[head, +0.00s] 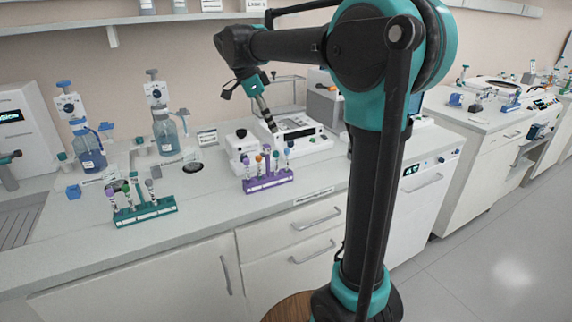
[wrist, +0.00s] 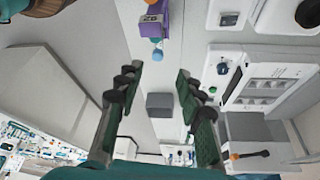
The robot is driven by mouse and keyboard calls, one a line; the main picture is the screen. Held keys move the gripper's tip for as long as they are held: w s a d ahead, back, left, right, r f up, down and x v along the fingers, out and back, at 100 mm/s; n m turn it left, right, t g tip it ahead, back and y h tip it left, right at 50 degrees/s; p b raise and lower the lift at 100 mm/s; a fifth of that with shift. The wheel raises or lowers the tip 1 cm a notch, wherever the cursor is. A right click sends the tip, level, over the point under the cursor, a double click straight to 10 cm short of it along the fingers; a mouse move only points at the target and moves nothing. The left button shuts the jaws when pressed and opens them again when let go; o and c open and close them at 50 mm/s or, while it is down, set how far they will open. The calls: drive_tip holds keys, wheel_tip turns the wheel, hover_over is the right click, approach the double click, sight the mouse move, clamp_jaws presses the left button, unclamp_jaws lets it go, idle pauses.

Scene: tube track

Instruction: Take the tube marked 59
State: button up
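A purple rack (head: 268,183) holds several capped tubes (head: 267,160) on the bench, with orange, blue and purple caps among them. A green rack (head: 146,213) with several tubes (head: 128,196) stands to its left. The number 59 cannot be read on any tube. My gripper (head: 269,122) is above the bench, behind and above the purple rack, in front of a white instrument. In the wrist view my gripper (wrist: 158,78) has its two dark fingers apart with nothing between them. The purple rack (wrist: 153,22) shows there at the top, beyond the fingertips, with blue caps near it.
A white instrument (head: 302,135) stands behind the purple rack. Two bottles with dispensers, one of them blue (head: 88,150), stand at the back left. A shelf (head: 130,20) runs along the wall above. Bench surface in front of the racks (head: 215,215) is clear.

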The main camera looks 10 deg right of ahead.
hover_over(287, 166)
drive_tip(key=w+a, duration=0.1)
wheel_tip(287, 166, down, 10)
drive_tip(key=shift+r, duration=0.25)
drive_tip(key=shift+d+x, duration=0.2)
drive_tip(key=shift+x, duration=2.6)
drive_tip(key=shift+s+r, duration=0.1)
drive_tip(key=shift+c, duration=0.2)
clamp_jaws()
